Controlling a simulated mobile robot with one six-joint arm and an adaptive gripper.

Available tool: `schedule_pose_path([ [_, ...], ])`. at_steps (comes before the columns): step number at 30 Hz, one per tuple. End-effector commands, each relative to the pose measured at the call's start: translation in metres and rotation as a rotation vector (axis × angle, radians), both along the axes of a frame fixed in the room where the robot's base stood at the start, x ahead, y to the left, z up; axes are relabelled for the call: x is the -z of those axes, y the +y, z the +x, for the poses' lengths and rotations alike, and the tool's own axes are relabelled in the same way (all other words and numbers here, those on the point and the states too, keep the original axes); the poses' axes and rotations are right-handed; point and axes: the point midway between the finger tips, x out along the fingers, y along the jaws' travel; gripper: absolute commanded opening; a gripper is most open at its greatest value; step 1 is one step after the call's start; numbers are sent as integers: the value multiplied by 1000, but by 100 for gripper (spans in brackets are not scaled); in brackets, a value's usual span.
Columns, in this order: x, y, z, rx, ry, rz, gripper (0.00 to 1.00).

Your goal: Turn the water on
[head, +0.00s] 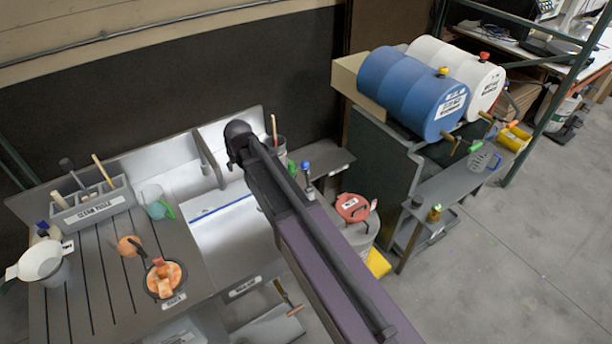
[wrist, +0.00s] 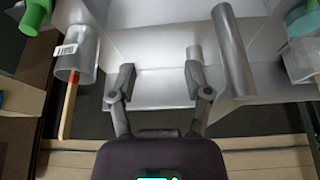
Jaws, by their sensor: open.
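In the head view my gripper (head: 236,150) is over the back of the pale sink (head: 222,240), pointing down. A grey slanting bar (head: 208,156), apparently the tap's spout, stands just left of it. In the wrist view my gripper (wrist: 158,76) is open, with its two dark fingers apart and no object held. A thick grey metal cylinder (wrist: 234,55), apparently the same spout, is right of the right finger and apart from it. A narrow grey upright piece (wrist: 193,54) shows by the right fingertip; I cannot tell whether it is the tap's handle. Running water is not visible.
A grooved drainboard (head: 95,275) with a tool caddy (head: 97,203) and orange-stained containers (head: 163,279) lies left of the sink. A grey cup with a stick (wrist: 78,50) is beside my gripper. Blue (head: 405,90) and white (head: 462,72) drums lie at the right.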

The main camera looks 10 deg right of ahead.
Motion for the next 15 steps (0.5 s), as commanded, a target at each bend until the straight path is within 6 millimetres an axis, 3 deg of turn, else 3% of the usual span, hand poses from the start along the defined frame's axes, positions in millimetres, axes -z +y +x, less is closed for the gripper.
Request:
schedule_pose_path([
  [1,0,-1,-1,1,1,0,40],
  [5,2,-10,-7,10,11,-4,2],
  [11,8,-51,-36,54,67,-19,0],
  [15,15,-96,-72,106,135,-33,0],
])
